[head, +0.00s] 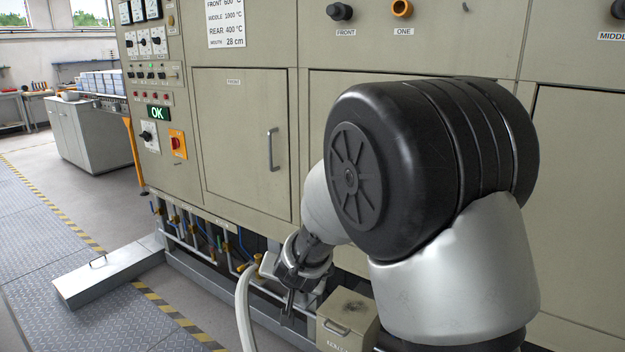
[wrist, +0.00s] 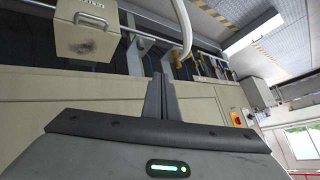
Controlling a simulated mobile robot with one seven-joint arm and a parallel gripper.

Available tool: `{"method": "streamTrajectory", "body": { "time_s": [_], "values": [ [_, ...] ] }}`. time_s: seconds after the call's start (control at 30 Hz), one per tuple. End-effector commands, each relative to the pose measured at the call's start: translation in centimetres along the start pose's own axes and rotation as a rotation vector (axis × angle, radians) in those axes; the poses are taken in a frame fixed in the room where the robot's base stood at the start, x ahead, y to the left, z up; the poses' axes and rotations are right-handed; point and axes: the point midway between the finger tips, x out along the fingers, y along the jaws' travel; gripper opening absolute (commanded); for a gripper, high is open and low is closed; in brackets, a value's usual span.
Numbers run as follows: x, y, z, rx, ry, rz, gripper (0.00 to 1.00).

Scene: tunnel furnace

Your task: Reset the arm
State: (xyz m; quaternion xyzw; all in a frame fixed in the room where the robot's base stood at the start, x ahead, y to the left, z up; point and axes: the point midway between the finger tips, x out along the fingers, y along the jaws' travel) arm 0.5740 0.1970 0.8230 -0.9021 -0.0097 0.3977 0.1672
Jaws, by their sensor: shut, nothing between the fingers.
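My gripper (head: 288,303) hangs low in front of the furnace in the head view, its fingers pointing down. It is beside the white hose and just left of a small beige box. My arm fills the right middle of the head view and hides part of the furnace front. In the wrist view the gripper fingers (wrist: 161,92) are together with nothing between them. The furnace (head: 240,150) is a large beige cabinet with doors, switches and a lit green OK sign (head: 158,113).
The beige box (head: 347,322) with a handle stands low by the furnace; it also shows in the wrist view (wrist: 88,30). A white hose (head: 243,310) curves beside my gripper. A metal floor cover (head: 108,273) lies at left. Pipes and valves (head: 205,238) run under the furnace. Floor at left is open.

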Motion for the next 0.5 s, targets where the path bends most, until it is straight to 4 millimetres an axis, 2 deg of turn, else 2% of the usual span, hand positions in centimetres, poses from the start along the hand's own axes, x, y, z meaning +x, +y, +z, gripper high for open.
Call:
{"method": "streamTrajectory", "body": {
  "time_s": [0.03, 0.2, 0.3, 0.4, 0.5],
  "values": [
    [-3.2, 0.2, -1.5, -0.004, -0.012, -0.033, 0.0],
    [-12.7, 2.2, -2.7, -0.073, -0.085, -0.091, 0.0],
    [-18.1, 4.4, -2.1, -0.125, -0.12, -0.086, 0.0],
    [-22.8, 7.1, -0.7, -0.176, -0.152, -0.055, 0.0],
    [-26.4, 9.7, 0.9, -0.214, -0.179, -0.009, 0.0]
  ]
}}
